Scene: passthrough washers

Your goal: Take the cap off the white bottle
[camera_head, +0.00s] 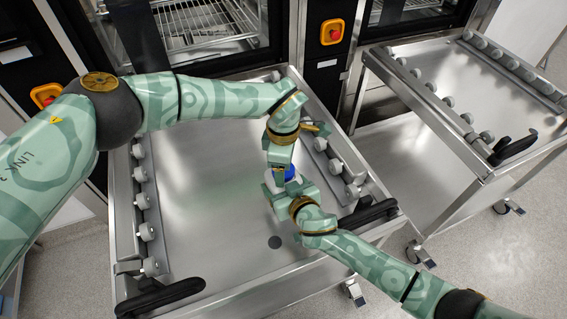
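A blue cap (290,174) shows between my two grippers, over the right part of the near steel trolley. The white bottle under it is almost wholly hidden by the grippers, so I cannot tell its tilt or whether the cap is still on it. My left gripper (280,163) points down at the cap from its far side. My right gripper (283,189) reaches in at the cap and bottle from the near side. Both are close to or touching them. The fingers overlap in this view, so their opening is not clear.
The steel trolley (205,200) has roller rails along both sides and black handles (160,297) at its front corners. Its middle is clear. A second trolley (480,90) stands at the right. Washers with racks (205,25) and red-yellow emergency buttons (332,32) stand behind.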

